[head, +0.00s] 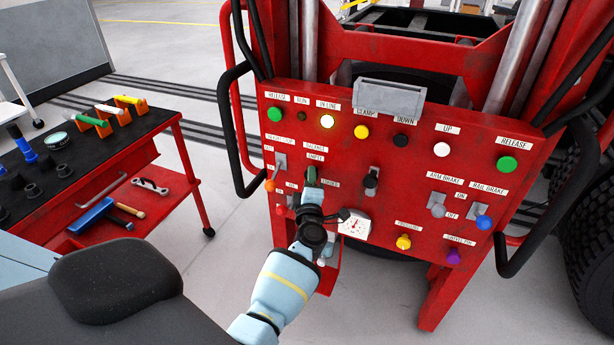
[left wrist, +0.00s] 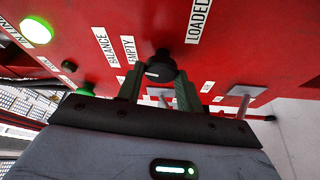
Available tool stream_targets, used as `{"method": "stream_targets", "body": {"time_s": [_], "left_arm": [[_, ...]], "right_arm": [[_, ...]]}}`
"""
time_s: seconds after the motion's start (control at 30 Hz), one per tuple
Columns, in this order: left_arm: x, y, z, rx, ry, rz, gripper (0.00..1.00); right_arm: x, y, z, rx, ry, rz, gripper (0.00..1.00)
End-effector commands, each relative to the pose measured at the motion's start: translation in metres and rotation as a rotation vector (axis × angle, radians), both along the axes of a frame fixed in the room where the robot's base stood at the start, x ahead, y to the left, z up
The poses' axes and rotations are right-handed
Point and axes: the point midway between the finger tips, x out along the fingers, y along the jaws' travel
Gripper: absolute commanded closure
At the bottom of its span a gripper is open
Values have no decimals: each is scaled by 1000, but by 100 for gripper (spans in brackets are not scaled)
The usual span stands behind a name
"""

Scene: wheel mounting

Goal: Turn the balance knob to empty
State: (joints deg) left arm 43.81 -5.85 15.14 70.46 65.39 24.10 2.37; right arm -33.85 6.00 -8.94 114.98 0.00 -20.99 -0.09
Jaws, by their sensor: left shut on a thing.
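The red control panel (head: 400,150) carries the balance knob (left wrist: 160,68), a black round knob with a white mark. Printed labels read BALANCE and EMPTY above it and LOADED beside it in the head view. My left gripper (head: 312,178) reaches up to the panel from below and covers the knob in the head view. In the left wrist view its green fingers (left wrist: 158,92) are shut on the knob, one on each side. Which label the knob's mark points at I cannot tell for sure. My right gripper is in neither view.
A small gauge (head: 354,224) sits right of my left wrist. A toggle switch (head: 371,180) and a lever (head: 280,160) flank the knob. Several coloured buttons line the panel's top. A red tool cart (head: 165,130) stands at left, with clear floor between.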

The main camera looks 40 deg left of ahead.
Motion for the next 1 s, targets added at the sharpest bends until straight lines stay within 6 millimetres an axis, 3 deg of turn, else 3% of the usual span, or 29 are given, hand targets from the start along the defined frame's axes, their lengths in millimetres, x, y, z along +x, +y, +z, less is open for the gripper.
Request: {"method": "stream_targets", "body": {"time_s": [0.3, 0.97, 1.0], "left_arm": [[1, -1, 4, -166, -42, -2, 87], [0, 0, 1, -220, -53, -1, 87], [0, 0, 1, -220, -53, -1, 61]], "right_arm": [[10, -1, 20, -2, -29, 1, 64], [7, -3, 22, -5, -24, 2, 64], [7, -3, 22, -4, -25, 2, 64]]}}
